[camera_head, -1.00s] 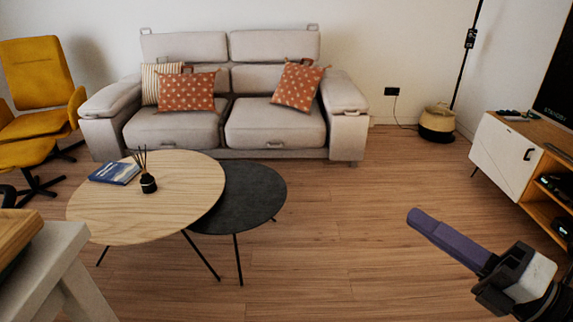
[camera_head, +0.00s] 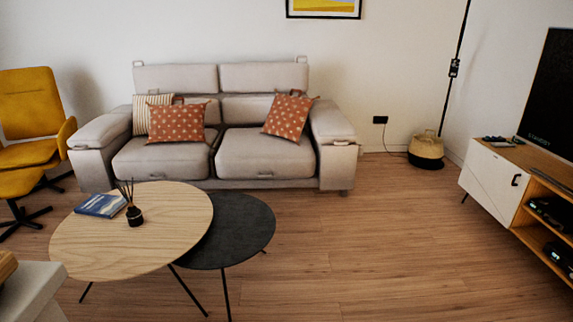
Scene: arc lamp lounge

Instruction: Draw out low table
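Two round tables stand nested in front of the sofa in the head view. The taller one has a light wood top (camera_head: 165,240) and thin black legs. The lower, dark-topped table (camera_head: 240,232) sits to its right, its left part hidden under the wood top. A blue book (camera_head: 101,205) and a black reed diffuser (camera_head: 134,216) stand on the wood top. Neither of my grippers shows in the view now.
A grey sofa (camera_head: 180,161) with cushions stands behind the tables. A yellow chair (camera_head: 30,115) is at the left, a white and wood TV cabinet (camera_head: 490,182) at the right. A basket (camera_head: 426,148) stands by the wall. The wood floor (camera_head: 370,255) right of the tables is clear.

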